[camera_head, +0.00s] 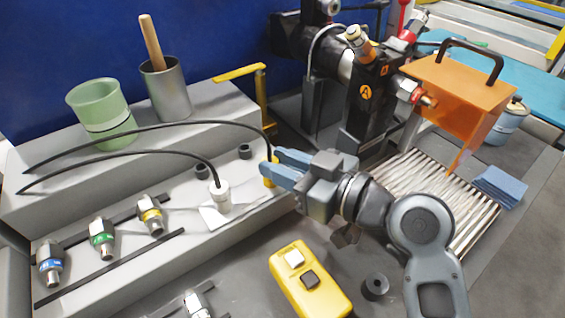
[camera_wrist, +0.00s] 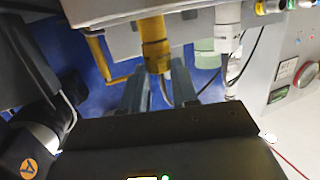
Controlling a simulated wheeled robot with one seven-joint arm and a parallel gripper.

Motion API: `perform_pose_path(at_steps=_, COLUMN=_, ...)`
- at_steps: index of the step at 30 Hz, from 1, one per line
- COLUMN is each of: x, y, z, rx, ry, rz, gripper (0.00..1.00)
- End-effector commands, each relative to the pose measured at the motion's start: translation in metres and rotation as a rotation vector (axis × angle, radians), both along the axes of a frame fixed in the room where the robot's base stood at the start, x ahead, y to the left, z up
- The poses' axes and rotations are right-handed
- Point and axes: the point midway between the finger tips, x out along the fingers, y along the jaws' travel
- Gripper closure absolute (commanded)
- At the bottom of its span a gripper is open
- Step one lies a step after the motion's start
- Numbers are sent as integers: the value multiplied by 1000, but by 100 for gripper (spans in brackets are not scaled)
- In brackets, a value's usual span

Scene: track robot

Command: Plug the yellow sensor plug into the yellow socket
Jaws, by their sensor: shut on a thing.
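The yellow sensor plug (camera_head: 268,173) is between the blue-grey fingertips of my gripper (camera_head: 276,166), just above the right end of the grey ledge. A black cable runs from it to the left. In the wrist view the yellow plug (camera_wrist: 155,45) is at top centre, between the two fingers (camera_wrist: 156,85). The fingers partly hide it in the head view. A fitting with a yellow band (camera_head: 152,218) lies on the ledge beside green-banded (camera_head: 102,237) and blue-banded (camera_head: 50,262) ones. I cannot tell for certain which part is the yellow socket.
A white plug (camera_head: 221,196) with a black cable stands on a pale plate left of my gripper. Dark rings (camera_head: 245,151) sit nearby. A green cup (camera_head: 103,110), a metal cup (camera_head: 167,92) and a yellow bracket (camera_head: 240,71) are behind. A yellow button box (camera_head: 325,298) lies in front.

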Motion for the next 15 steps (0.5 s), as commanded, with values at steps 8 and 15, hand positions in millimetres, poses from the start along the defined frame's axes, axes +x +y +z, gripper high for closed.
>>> perform_pose_path(at_steps=8, x=0, y=0, z=-2, rx=-1, ry=2, rz=0, gripper=49)
perform_pose_path(at_steps=15, x=0, y=0, z=-1, rx=-1, ry=2, rz=0, gripper=42)
